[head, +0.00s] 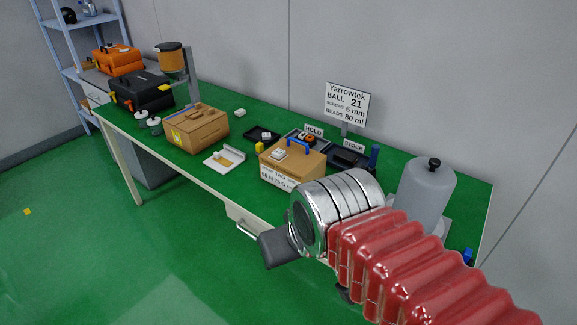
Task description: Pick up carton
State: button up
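A brown carton-like box (197,130) with a yellow label stands on the green bench top, left of centre. A second brown box (306,163) with a white printed label on its front stands further right, with small items and a blue handle on or just behind its top. My gripper (277,249) shows only as a dark part at the end of my red-sleeved arm, in front of the bench's near edge. It is apart from both boxes in the picture. Its fingertips are not clear, and I cannot see anything held.
Orange (117,60) and black (140,92) cases, a hopper on a stand (171,60), and small jars sit at the left. A white fixture (224,158) lies between the boxes. Black trays, a sign (346,103) and a grey canister (425,195) are at the right. The green floor at front left is mostly clear.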

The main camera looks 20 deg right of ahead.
aim_at(301, 163)
jog(key=i, duration=0.95)
jog(key=z, duration=0.05)
